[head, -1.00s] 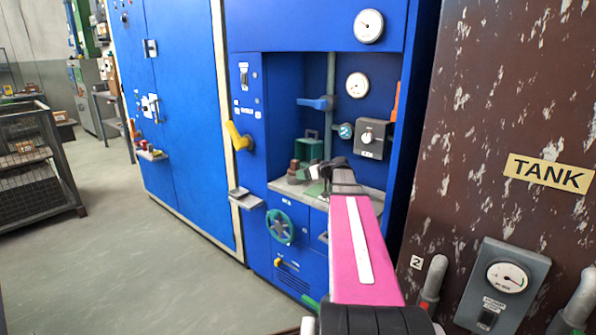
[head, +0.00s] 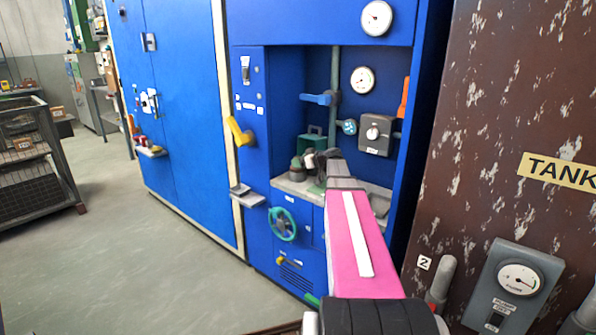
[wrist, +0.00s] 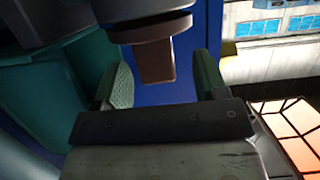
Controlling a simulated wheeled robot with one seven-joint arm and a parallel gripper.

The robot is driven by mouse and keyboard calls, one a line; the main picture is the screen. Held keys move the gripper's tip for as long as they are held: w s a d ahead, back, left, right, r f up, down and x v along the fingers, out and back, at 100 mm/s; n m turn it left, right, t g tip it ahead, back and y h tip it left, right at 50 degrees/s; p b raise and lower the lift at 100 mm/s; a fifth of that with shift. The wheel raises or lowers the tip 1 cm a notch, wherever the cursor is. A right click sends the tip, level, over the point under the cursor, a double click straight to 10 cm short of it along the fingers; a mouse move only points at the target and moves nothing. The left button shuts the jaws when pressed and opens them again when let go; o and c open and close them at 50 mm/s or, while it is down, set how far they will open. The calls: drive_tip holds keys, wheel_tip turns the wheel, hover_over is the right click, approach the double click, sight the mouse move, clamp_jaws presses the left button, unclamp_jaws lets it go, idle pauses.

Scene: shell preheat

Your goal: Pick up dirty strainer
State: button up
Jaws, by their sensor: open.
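What looks like the dirty strainer, a dark round disc with a brown block-like knob (wrist: 155,62), is between my finger pads in the wrist view. In the head view its dark, rounded body (head: 293,171) sits on the grey ledge in the blue cabinet's recess, partly covered by my gripper. My gripper (head: 305,163) is open, with one green-padded finger on each side of the knob in the wrist view (wrist: 162,82). Gaps show between the pads and the knob. Strainer mesh or dirt cannot be made out.
A green box (head: 313,142) stands behind on the ledge (head: 290,186). A blue lever (head: 318,99), a grey control box (head: 376,134) and gauges are above. A yellow handle (head: 238,131) and green handwheel (head: 283,224) stick out nearby. The brown tank (head: 490,130) is close at right.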

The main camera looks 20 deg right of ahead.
sight(297, 157)
drive_tip(key=x, duration=0.4)
drive_tip(key=shift+w+d+r, duration=0.1)
drive_tip(key=shift+w, duration=0.05)
drive_tip(key=c, duration=1)
drive_tip(key=shift+c, duration=0.2)
drive_tip(key=shift+r, duration=0.15)
drive_tip(key=shift+r, duration=0.6)
drive_tip(key=r, duration=0.2)
drive_tip(key=a+r, duration=0.1)
drive_tip(key=shift+s, duration=0.3)
drive_tip(key=s+a+r+m+t+h, duration=0.1)
drive_tip(key=s+a+r+m+h, duration=0.2)
drive_tip(key=a+r, duration=0.4)
drive_tip(key=s+a+r+m+t+h, duration=0.1)
drive_tip(key=s+a+r+m+h, duration=0.2)
drive_tip(key=a+r+h, duration=0.2)
drive_tip(key=shift+a+r+m, duration=0.3)
drive_tip(key=shift+a+r, duration=1.15)
drive_tip(key=shift+r, duration=0.8)
